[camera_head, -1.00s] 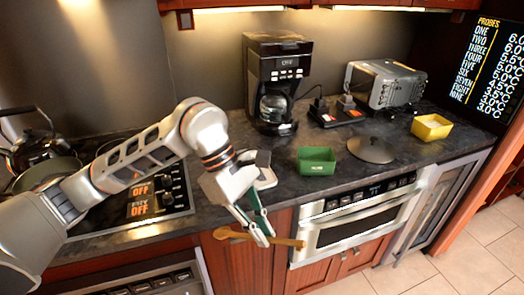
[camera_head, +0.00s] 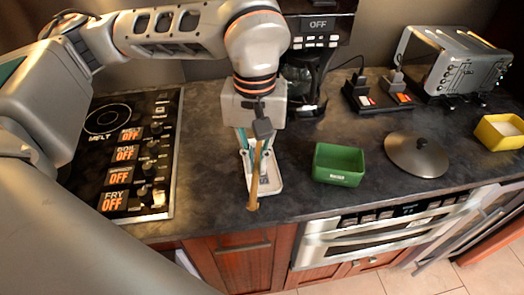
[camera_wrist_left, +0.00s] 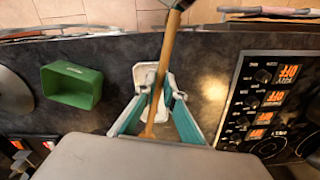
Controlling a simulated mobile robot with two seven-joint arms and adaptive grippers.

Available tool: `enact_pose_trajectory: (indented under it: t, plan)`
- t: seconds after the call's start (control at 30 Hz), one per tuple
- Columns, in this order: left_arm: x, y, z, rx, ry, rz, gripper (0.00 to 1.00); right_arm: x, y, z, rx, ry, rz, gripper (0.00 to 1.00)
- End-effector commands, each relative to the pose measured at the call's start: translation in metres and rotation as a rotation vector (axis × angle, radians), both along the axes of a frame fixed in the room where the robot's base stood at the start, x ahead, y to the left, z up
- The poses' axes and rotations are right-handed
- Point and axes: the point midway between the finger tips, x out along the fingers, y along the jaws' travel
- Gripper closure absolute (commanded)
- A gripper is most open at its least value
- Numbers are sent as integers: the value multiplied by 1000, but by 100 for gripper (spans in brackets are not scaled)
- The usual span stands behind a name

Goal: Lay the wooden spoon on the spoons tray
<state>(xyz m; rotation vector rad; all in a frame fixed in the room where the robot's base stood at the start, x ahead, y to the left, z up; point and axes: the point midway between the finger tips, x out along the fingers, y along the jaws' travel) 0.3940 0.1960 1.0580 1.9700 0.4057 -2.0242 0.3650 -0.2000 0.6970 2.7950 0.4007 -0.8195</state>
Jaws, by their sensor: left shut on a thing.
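The wooden spoon (camera_head: 254,181) is in my left gripper (camera_head: 254,150), which is shut on its handle. In the head view the spoon points toward the counter's front edge. A white spoons tray (camera_head: 270,184) lies on the counter under the gripper and spoon, partly hidden by them. In the left wrist view the spoon (camera_wrist_left: 168,60) runs between the green fingers (camera_wrist_left: 153,108), with the white tray (camera_wrist_left: 141,78) behind it. I cannot tell whether the spoon touches the tray. My right gripper is not in view.
A green box (camera_head: 339,165) stands right of the tray, then a round grey lid (camera_head: 416,155) and a yellow box (camera_head: 500,132). A stove top (camera_head: 128,150) is at the left. A coffee maker (camera_head: 318,45) and a toaster (camera_head: 455,65) stand at the back.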

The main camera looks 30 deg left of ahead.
Motion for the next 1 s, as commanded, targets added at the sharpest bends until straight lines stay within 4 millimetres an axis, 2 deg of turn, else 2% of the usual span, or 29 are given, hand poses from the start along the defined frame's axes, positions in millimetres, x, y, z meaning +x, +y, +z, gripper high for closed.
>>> enact_pose_trajectory:
  t: [0.33, 1.0]
  plan:
    - [1, 0, 2, 3, -3, 1, 100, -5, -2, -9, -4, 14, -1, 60]
    - [1, 0, -53, 1, 2, 1, 100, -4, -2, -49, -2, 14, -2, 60]
